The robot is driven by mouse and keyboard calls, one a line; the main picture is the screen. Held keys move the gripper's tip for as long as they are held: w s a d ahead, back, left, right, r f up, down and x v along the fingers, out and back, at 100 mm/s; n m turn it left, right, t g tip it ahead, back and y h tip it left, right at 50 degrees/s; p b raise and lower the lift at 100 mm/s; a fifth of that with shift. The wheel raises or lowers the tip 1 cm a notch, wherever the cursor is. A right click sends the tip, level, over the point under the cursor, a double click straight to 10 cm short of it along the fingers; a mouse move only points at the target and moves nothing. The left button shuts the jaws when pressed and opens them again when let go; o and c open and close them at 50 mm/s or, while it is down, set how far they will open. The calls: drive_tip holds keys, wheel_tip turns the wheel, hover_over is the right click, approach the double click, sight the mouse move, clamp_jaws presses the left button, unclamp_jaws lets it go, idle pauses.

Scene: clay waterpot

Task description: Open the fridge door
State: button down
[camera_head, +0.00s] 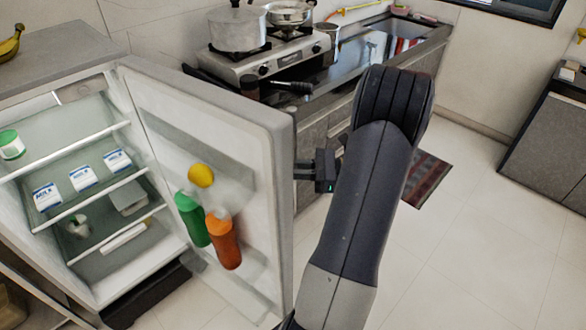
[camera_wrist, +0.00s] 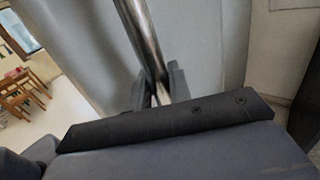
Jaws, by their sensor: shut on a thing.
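The fridge (camera_head: 60,45) stands at the left of the head view with its door (camera_head: 275,150) swung wide open. The door's inner side shows a green bottle, an orange bottle and a yellow round thing. My gripper (camera_head: 302,170) is at the door's outer side, partly hidden behind the door edge and my arm. In the wrist view my gripper (camera_wrist: 158,92) is shut around a shiny metal bar, the door handle (camera_wrist: 142,35), in front of the grey door face (camera_wrist: 205,50).
Inside the fridge are shelves with several white cartons (camera_head: 82,178) and a green-lidded jar (camera_head: 11,145). A counter with a stove (camera_head: 270,60) and pots (camera_head: 238,28) stands behind the door. A striped mat (camera_head: 428,180) lies on the floor. Tiled floor (camera_head: 450,265) at the right is clear.

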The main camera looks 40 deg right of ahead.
drive_tip(key=c, duration=1.3)
unclamp_jaws()
drive_tip(key=shift+c, duration=0.2)
drive_tip(key=b+v, duration=0.1)
drive_tip(key=v, duration=0.9)
drive_tip(key=shift+s+d, duration=0.25)
drive_tip(key=shift+s, duration=0.05)
drive_tip(key=shift+w, duration=0.1)
drive_tip(key=p+x, duration=0.1)
drive_tip(key=x, duration=1)
drive_tip(key=shift+s, duration=0.25)
drive_tip(key=shift+a, duration=0.2)
